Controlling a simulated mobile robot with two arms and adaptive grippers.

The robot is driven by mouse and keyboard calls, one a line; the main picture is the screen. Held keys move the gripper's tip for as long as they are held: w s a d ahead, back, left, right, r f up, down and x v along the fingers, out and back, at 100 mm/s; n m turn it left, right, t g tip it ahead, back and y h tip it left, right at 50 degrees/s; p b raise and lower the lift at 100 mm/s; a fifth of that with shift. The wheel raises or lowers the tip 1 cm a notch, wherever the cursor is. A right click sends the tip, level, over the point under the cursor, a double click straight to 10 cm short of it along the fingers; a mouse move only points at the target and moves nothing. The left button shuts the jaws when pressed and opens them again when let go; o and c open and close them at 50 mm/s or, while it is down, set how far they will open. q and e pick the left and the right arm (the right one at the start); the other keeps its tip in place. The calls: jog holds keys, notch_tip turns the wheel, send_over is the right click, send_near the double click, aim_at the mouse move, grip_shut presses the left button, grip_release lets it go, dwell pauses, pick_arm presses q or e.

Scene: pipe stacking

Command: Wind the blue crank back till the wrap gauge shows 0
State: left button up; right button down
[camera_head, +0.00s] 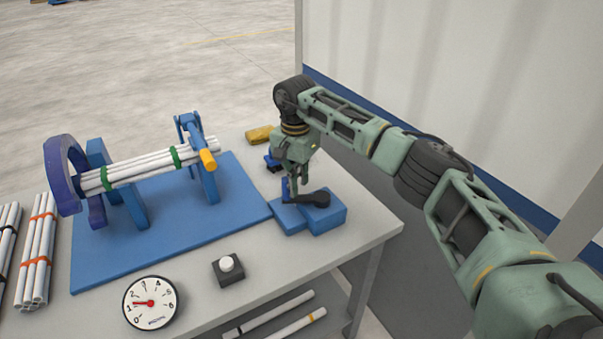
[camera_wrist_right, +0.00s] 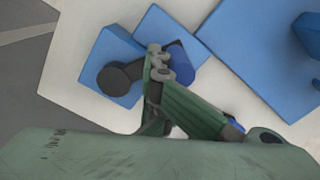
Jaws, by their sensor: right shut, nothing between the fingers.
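The crank is a dark arm (camera_head: 312,198) on a blue box (camera_head: 328,216), with an upright blue handle (camera_head: 285,188) at its left end. In the right wrist view the handle (camera_wrist_right: 183,60) and the crank's dark round hub (camera_wrist_right: 113,78) show on either side of my fingers. My right gripper (camera_head: 292,196) points down at the handle end; its fingers (camera_wrist_right: 158,62) are shut and empty, close beside the handle. I cannot tell if they touch it. The wrap gauge (camera_head: 150,302) is a round white dial; its red needle points left, near 1. My left gripper is out of view.
A bundle of white pipes (camera_head: 145,170) with green bands lies on blue stands on a blue plate (camera_head: 245,204), beside a purple ring (camera_head: 62,170). A white button on a dark box (camera_head: 228,268) sits near the front edge. A yellow block (camera_head: 259,135) lies behind my gripper.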

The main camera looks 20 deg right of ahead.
jog(key=w+d, duration=0.1)
jog(key=w+d+b, duration=0.1)
jog(key=w, duration=0.1)
dwell(0.4)
jog(key=w+d, duration=0.1)
jog(key=w+d+b, duration=0.1)
jog(key=d, duration=0.1)
dwell(0.5)
jog(key=shift+s+r, duration=0.1)
jog(key=shift+r, duration=0.05)
jog(key=c, duration=2.5)
grip_release()
